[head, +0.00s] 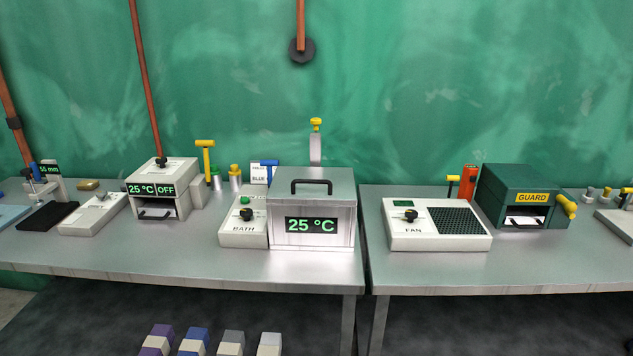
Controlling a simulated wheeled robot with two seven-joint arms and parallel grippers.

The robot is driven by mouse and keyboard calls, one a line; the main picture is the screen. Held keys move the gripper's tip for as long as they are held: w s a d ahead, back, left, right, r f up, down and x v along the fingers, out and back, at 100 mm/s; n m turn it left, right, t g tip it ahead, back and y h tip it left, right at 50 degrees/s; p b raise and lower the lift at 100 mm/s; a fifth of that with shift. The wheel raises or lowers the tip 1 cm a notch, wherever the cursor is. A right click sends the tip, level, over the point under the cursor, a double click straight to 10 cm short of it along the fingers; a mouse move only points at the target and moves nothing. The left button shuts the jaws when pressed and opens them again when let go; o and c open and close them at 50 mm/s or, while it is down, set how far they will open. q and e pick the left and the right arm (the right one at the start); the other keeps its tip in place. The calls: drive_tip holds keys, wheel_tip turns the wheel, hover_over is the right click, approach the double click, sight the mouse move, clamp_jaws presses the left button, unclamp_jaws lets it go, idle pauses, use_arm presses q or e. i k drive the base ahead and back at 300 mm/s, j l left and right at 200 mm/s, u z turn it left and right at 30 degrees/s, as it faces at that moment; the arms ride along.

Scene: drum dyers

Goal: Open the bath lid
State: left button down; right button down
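The bath (312,240) is a grey metal box near the right end of the left table, with a green "25 °C" display on its front. Its lid (335,202) lies flat on top and looks closed, with a black bar handle (312,182) standing up from it. A white control box (243,230) marked "BATH" stands against its left side, with a black knob and a green button. Neither of my grippers shows in the head view.
A blue-handled piece (268,165) and a yellow-topped post (316,127) stand behind the bath. A fan unit (412,241) is on the right table, across a narrow gap. The tabletop left of the control box (185,245) is clear.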

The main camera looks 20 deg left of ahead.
sight(290, 185)
drive_tip(key=i+j, duration=0.7)
drive_tip(key=z, duration=0.05)
